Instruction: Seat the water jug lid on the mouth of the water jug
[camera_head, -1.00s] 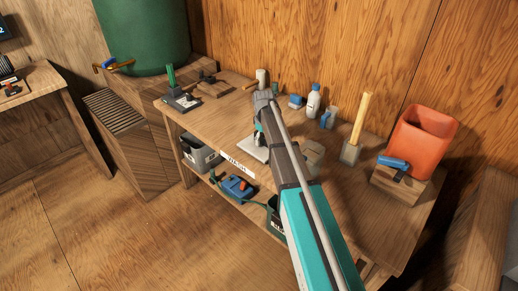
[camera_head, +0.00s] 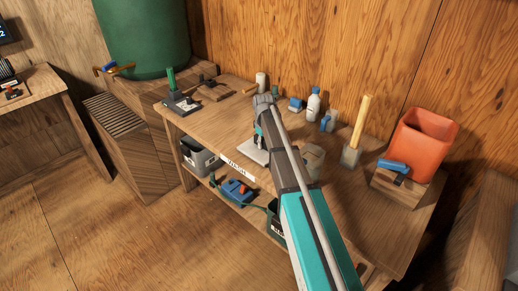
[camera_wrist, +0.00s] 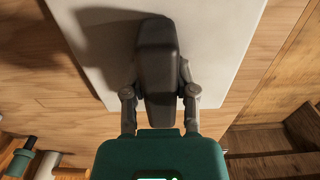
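My gripper (camera_wrist: 158,85) points down over a white flat board at the front of the workbench. Its two fingers close in on both sides of a dark grey block (camera_wrist: 157,65), which hides most of the fingertips. I cannot tell whether this block is the water jug lid. In the head view my gripper (camera_head: 258,136) is small and partly covered by my own arm. A pale beige container (camera_head: 313,158) stands just right of my arm, partly hidden; I cannot tell whether it is the water jug. No other clear jug or lid shows.
The white board (camera_wrist: 220,50) lies under my gripper. A white bottle (camera_head: 313,104), a wooden-handled tool (camera_head: 362,118) and an orange bin (camera_head: 423,146) stand along the back and right of the bench. A green barrel (camera_head: 145,38) stands at the left.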

